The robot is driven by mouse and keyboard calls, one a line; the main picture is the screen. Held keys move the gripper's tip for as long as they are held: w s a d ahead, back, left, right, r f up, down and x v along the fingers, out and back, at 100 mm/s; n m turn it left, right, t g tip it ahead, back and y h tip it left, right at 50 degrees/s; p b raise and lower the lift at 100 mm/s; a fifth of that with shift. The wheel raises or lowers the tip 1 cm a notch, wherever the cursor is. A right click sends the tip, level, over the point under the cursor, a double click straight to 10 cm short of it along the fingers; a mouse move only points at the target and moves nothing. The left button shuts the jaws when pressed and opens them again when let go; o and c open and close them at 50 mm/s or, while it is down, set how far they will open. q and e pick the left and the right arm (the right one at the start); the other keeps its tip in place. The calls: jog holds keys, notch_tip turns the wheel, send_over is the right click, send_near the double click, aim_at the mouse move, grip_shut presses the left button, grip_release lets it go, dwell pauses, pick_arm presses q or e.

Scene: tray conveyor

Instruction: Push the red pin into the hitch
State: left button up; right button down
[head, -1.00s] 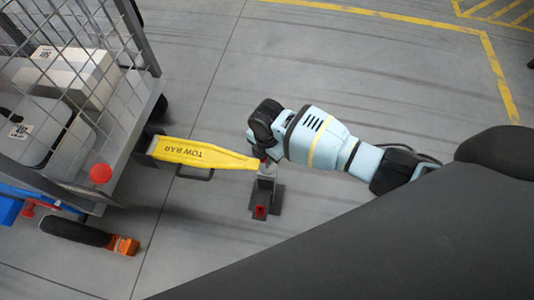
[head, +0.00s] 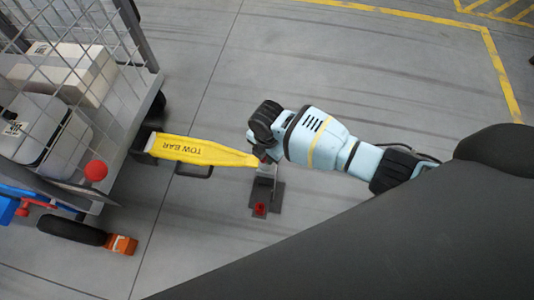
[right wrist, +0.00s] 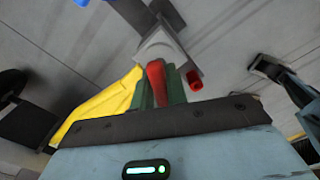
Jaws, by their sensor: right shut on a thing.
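The red pin (right wrist: 156,82) is held between the green fingers of my right gripper (right wrist: 160,88) in the right wrist view. Its lower end is hidden, so I cannot tell how deep it sits. The grey hitch (right wrist: 163,46) is just beyond the fingertips. In the head view my right gripper (head: 264,154) is over the end of the yellow tow bar (head: 200,152), where it meets the hitch (head: 265,183). The tow bar also shows in the right wrist view (right wrist: 98,104). My left gripper is not in view.
A mesh cart (head: 118,150) with boxes stands at the left, joined to the tow bar. A red part (head: 260,209) is on the hitch's dark base. The floor beyond my arm is clear.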

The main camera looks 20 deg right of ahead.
jog(key=shift+f+b, duration=0.3)
jog(key=shift+f, duration=0.3)
jog(key=c, duration=1.3)
grip_release()
notch_tip(320, 180, up, 8)
jog(key=p, duration=0.3)
jog(key=shift+f, duration=0.15)
